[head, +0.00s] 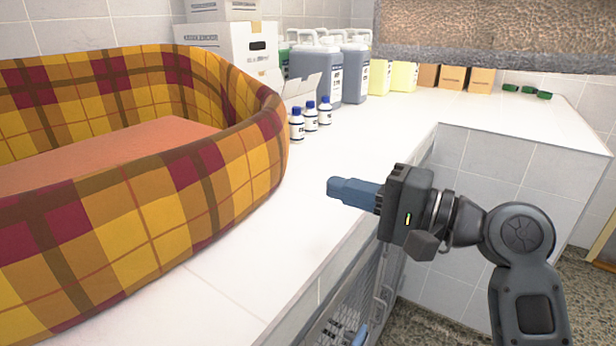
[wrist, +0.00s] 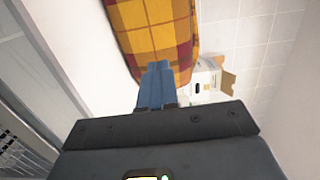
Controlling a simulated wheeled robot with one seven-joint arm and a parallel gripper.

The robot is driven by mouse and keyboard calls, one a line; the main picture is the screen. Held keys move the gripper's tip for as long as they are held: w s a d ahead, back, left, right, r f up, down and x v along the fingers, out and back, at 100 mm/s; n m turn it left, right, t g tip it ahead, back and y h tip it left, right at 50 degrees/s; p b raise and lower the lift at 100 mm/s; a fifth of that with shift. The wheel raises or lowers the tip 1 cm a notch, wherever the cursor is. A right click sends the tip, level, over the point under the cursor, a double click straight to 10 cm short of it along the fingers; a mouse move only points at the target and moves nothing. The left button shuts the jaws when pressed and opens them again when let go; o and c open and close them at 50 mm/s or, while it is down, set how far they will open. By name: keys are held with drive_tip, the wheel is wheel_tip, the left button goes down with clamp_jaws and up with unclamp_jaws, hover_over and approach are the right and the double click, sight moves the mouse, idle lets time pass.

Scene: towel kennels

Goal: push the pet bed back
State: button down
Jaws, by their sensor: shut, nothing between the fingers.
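The pet bed (head: 190,200) is a large oval with a tall plaid rim in yellow, maroon and brown and an orange cushion (head: 95,155). It sits on the white counter at the left of the head view, cut off by the frame's left edge. Its plaid wall also shows at the top of the wrist view (wrist: 150,30). My gripper (head: 332,188) has blue fingers, shut and empty, and points left toward the bed from above the counter's front edge. In the head view a gap of bare counter shows between the fingertips and the bed. In the wrist view the fingers (wrist: 157,72) overlap the bed's wall.
Small blue-capped bottles (head: 311,117) stand just right of the bed. Grey jugs (head: 315,70), white boxes (head: 228,45) and yellow containers (head: 404,76) line the back wall. Bare white counter (head: 290,215) lies before the bed. A wire kennel door (head: 345,310) is below.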

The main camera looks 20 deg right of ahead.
sight(255, 165)
drive_tip(key=p+x, duration=0.2)
drive_tip(key=x, duration=1.1)
drive_tip(key=shift+a, duration=0.15)
